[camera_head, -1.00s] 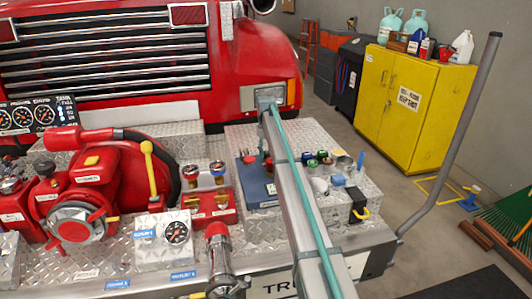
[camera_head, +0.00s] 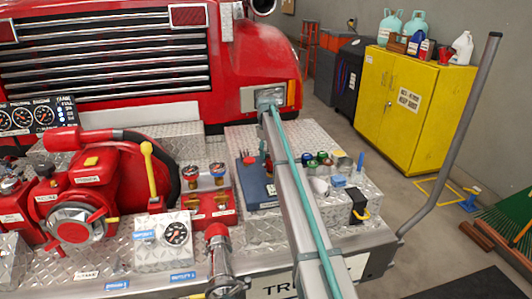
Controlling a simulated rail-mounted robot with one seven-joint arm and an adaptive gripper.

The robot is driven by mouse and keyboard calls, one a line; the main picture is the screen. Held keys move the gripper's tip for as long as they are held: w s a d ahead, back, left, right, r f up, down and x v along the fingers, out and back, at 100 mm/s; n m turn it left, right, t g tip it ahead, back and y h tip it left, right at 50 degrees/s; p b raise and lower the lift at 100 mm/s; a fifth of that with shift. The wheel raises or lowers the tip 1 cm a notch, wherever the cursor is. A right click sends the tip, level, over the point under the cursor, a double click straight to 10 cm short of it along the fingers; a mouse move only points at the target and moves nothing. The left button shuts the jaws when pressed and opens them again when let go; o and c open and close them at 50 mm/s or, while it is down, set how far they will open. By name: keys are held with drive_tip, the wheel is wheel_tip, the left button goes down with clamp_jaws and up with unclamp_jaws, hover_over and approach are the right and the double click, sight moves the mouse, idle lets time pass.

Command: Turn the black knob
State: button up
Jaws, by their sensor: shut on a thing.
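The blue box (camera_head: 257,190) on the diamond-plate bumper deck has small red and dark parts on top. I cannot pick out the black knob for certain; it may be among these small parts or behind my arm. My long grey arm link with a teal hose (camera_head: 301,190) crosses the deck from the lower right up toward the truck's headlight. It covers the right side of the blue box. My gripper is not visible, and its contact with any knob is hidden.
A red pump (camera_head: 110,185) and a gauge box (camera_head: 163,252) stand left of my arm. Several coloured caps and a black box with a yellow hook (camera_head: 357,206) are to its right. The truck's red grille rises behind. A bent grey pole (camera_head: 459,135) and yellow cabinet (camera_head: 412,105) stand farther right.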

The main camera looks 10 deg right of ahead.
drive_tip(key=o, duration=1.1)
drive_tip(key=shift+o, duration=0.2)
wheel_tip(320, 180, up, 12)
